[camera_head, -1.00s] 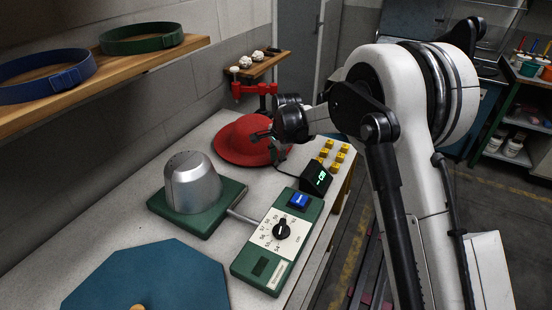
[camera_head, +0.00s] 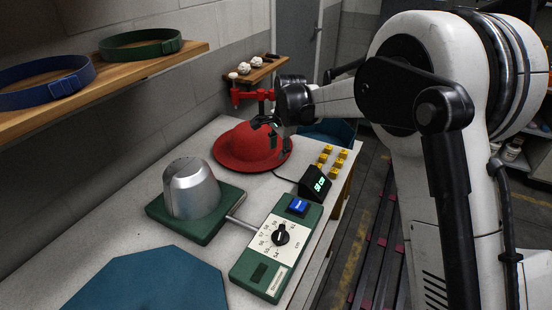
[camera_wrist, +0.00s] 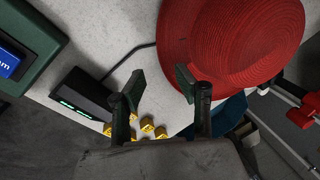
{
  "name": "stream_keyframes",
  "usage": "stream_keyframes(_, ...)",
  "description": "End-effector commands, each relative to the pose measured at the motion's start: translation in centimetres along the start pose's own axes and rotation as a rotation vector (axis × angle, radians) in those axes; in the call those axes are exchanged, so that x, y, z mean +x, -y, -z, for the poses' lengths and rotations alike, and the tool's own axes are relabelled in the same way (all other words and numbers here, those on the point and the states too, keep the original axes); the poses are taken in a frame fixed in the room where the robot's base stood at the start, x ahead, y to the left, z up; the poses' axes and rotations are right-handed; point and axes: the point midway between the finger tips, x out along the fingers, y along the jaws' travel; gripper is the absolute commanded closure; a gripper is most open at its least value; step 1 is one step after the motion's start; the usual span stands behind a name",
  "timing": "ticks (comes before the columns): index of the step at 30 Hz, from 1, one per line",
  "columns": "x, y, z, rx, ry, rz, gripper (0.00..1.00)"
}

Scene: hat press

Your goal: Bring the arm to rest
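My gripper (camera_head: 268,130) hangs by the right side of a red hat (camera_head: 240,141) in the head view, with the arm reaching in from the right. In the wrist view, my gripper (camera_wrist: 160,76) has its two fingers spread apart with bare tabletop and nothing held between them. The red hat (camera_wrist: 235,40) fills the upper right there, and the right finger overlaps its brim. I cannot tell whether the finger touches it. The hat rests brim down on the grey table (camera_head: 130,205).
A metal hat block (camera_head: 190,188) on a green base and a dial panel (camera_head: 272,260) stand nearer. A lit display (camera_head: 315,184) and several yellow blocks (camera_head: 338,160) lie to the right. A red clamp-like fixture (camera_head: 250,93) stands behind the hat. A shelf (camera_head: 140,75) overhangs at left.

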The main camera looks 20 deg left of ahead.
Motion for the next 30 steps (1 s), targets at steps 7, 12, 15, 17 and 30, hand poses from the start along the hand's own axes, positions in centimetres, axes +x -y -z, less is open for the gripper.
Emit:
stream_keyframes(7,-3.2,0.0,0.0,0.0,0.0,0.0,0.68)
stream_keyframes(12,-4.6,-0.5,0.3,-0.008,-0.004,0.004,0.68)
stream_keyframes(15,-6.4,-1.8,1.0,-0.028,-0.015,0.012,0.68)
stream_keyframes(17,-7.9,-2.9,1.6,-0.047,-0.025,0.021,0.68)
stream_keyframes(30,-18.8,-14.1,4.4,-0.223,-0.13,0.073,0.68)
